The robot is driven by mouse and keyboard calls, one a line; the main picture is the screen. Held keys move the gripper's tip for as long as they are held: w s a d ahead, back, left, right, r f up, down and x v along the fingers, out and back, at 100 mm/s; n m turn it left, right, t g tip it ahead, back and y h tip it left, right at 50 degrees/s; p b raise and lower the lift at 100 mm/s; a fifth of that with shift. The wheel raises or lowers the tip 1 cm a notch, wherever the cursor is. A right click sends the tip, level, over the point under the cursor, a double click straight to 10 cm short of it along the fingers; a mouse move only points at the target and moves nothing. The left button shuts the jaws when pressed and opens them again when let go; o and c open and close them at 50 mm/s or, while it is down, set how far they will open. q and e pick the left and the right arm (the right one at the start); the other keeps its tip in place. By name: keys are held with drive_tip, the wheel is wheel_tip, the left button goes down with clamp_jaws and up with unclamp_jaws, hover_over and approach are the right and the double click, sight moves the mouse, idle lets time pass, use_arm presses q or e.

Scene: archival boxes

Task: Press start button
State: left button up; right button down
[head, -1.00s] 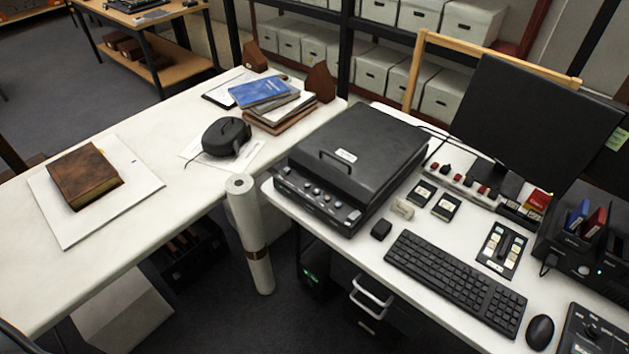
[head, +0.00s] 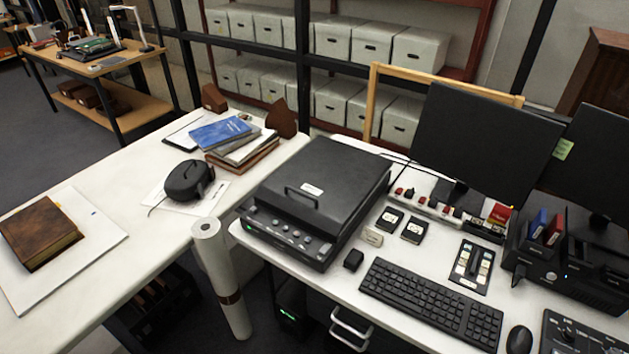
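A black scanner-like machine (head: 315,201) with a closed lid, a handle and a white label stands on the white desk at the middle of the head view. Its sloped front panel (head: 285,236) carries several small round buttons or knobs, some with a greenish tint. Their labels are too small to read, so I cannot tell which one is the start button. A button panel (head: 471,266) with pale keys lies behind the keyboard, and a black control box (head: 580,334) sits at the lower right corner. Neither of my grippers is in view.
A keyboard (head: 431,303), a mouse (head: 519,340) and a monitor (head: 485,146) occupy the right desk. A paper roll (head: 221,278) stands upright before the gap between desks. The left table holds an old brown book (head: 40,232) and a book stack (head: 240,146).

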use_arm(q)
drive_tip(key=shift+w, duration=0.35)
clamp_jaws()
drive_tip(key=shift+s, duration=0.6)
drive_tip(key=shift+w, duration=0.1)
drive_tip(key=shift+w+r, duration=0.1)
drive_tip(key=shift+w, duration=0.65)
